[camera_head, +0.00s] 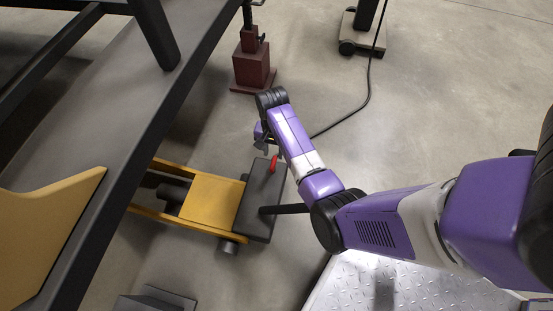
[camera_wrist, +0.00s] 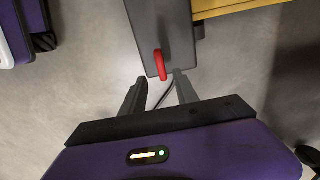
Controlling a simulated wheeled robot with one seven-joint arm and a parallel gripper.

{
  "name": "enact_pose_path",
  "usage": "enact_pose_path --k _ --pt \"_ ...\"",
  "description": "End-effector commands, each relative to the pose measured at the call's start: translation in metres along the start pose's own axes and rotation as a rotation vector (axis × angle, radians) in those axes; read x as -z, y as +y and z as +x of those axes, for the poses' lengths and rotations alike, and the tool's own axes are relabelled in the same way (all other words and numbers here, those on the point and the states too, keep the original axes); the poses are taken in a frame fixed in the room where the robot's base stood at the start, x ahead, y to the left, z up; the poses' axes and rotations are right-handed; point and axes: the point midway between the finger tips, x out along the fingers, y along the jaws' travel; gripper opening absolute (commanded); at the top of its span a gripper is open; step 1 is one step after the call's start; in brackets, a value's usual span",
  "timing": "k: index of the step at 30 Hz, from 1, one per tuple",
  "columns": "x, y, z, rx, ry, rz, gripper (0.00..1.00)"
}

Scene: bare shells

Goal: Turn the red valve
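The red valve (camera_head: 273,164) is a small red handle on the dark grey top of a yellow floor jack. In the wrist view the red valve (camera_wrist: 160,64) stands at the near end of the grey block, just beyond my fingertips and roughly between them in the picture. My gripper (camera_wrist: 158,88) is open, with its two dark fingers apart and nothing between them. In the head view my gripper (camera_head: 262,140) is small and partly hidden by my wrist, just above the valve in the picture. I cannot tell whether a finger touches the valve.
The yellow floor jack (camera_head: 212,200) sits partly under a large dark frame (camera_head: 130,100) at the left. A dark red stand (camera_head: 252,70) is behind my gripper. A black cable (camera_head: 362,100) runs over the floor to a wheeled base (camera_head: 362,42). Open concrete floor lies at the right.

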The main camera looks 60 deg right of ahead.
Motion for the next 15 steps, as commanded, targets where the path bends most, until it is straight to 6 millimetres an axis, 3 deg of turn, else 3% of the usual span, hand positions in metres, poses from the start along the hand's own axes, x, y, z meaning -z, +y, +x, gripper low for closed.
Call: enact_pose_path --k 9,15 --pt "0.0 0.0 0.053 0.001 0.001 -0.003 0.36" --pt "0.001 -0.001 0.068 0.002 0.003 -0.003 0.36"
